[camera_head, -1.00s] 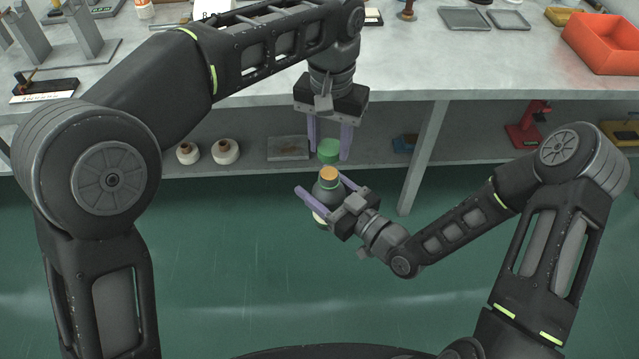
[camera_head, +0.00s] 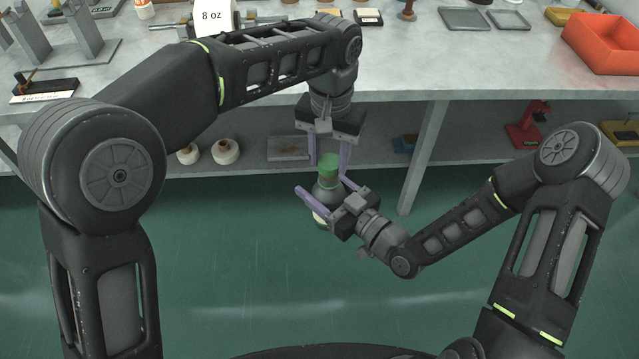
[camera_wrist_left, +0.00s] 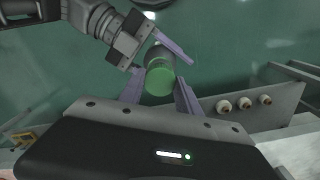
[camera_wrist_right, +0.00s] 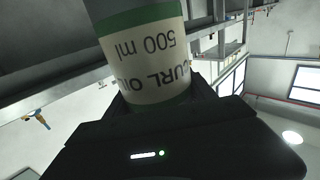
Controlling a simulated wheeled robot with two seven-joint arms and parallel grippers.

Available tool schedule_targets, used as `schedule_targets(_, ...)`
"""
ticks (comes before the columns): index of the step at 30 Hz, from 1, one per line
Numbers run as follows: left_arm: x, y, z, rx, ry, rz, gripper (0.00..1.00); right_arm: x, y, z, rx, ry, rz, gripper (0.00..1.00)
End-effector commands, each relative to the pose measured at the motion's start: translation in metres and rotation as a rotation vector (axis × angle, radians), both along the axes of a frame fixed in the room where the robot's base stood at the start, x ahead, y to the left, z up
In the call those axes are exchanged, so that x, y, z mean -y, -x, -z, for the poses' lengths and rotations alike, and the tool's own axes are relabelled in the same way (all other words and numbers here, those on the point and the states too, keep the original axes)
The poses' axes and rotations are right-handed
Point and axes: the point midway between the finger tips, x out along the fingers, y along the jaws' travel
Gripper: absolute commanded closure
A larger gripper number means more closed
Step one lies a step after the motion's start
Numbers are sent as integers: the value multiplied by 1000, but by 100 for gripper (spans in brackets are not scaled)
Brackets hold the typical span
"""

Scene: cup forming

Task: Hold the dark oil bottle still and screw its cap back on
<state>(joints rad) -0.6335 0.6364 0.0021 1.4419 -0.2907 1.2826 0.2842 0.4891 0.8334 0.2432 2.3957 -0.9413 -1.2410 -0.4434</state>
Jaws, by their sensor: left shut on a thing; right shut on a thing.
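The dark oil bottle (camera_head: 326,196) is upright, held in the air in front of the bench. My right gripper (camera_head: 323,188) is shut around its body. In the right wrist view the bottle's cream label (camera_wrist_right: 150,62) reads "500 ml", upside down. The green cap (camera_head: 328,162) is between the fingers of my left gripper (camera_head: 329,160), which is shut on it from above. I cannot tell whether the threads engage.
The bench top (camera_head: 420,60) and its lower shelf (camera_head: 480,140) stand behind the bottle. White round pots (camera_head: 225,151) and a grey tray (camera_head: 288,148) sit on the shelf. A bench leg (camera_head: 422,160) is to the right. The space around the bottle is clear.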

Motion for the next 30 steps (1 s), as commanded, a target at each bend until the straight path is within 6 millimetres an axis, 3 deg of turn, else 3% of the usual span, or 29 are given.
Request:
schedule_targets(24,0,1,-1,0,-1,0,100,0,0,-1,3,-1,0,100)
schedule_targets(30,-1,1,7,0,-1,0,100,0,0,-1,3,-1,0,100)
